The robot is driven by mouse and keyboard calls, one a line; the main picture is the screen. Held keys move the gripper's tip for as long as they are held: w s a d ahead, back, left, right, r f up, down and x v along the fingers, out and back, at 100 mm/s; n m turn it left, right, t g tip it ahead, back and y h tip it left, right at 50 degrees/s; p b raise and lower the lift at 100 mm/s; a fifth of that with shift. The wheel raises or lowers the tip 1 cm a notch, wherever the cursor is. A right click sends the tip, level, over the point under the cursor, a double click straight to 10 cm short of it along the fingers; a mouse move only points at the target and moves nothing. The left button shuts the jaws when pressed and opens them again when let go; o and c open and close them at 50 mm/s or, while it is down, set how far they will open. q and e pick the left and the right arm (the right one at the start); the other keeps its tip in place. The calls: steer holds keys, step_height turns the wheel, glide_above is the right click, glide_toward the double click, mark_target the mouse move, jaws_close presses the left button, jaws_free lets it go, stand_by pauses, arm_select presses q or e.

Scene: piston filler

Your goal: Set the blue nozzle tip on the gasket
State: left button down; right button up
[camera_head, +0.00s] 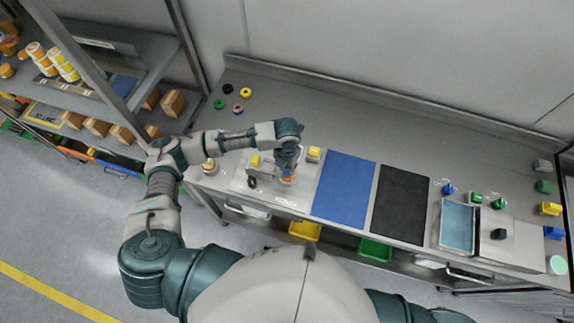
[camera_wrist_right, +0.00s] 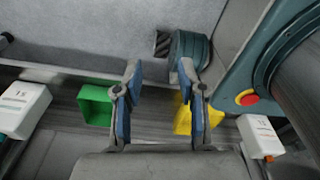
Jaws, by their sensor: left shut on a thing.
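My left gripper (camera_head: 288,170) points down over the pale filler plate (camera_head: 290,200) on the bench. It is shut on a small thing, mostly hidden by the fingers. Blue and orange show at the fingertips; I cannot tell which part is held and which lies below. The gasket cannot be made out clearly there. A small blue piece (camera_head: 447,188) stands at the right of the bench, far from this gripper. My right gripper (camera_wrist_right: 150,95) is open and empty in the right wrist view, with blue-padded fingers apart.
A blue mat (camera_head: 345,188) and a black mat (camera_head: 402,203) lie right of the filler. Several small rings, including a black one (camera_head: 228,88), lie at the back left. Green pieces (camera_head: 498,203) stand by a tray (camera_head: 457,225). Bins (camera_wrist_right: 95,105) sit below the bench.

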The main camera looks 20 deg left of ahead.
arm_select(q)
steer(key=shift+d, duration=0.35)
steer(key=shift+d+p, duration=0.15)
steer(key=shift+p, duration=0.2)
arm_select(e)
steer(key=shift+d+r, duration=0.25)
steer(key=shift+d, duration=0.8)
arm_select(q)
steer(key=shift+f, duration=0.1)
arm_select(e)
steer(key=shift+a, duration=0.2)
arm_select(q)
steer(key=c, duration=0.9)
jaws_free()
steer(key=o, duration=0.4)
arm_select(e)
steer(key=shift+a, duration=0.15)
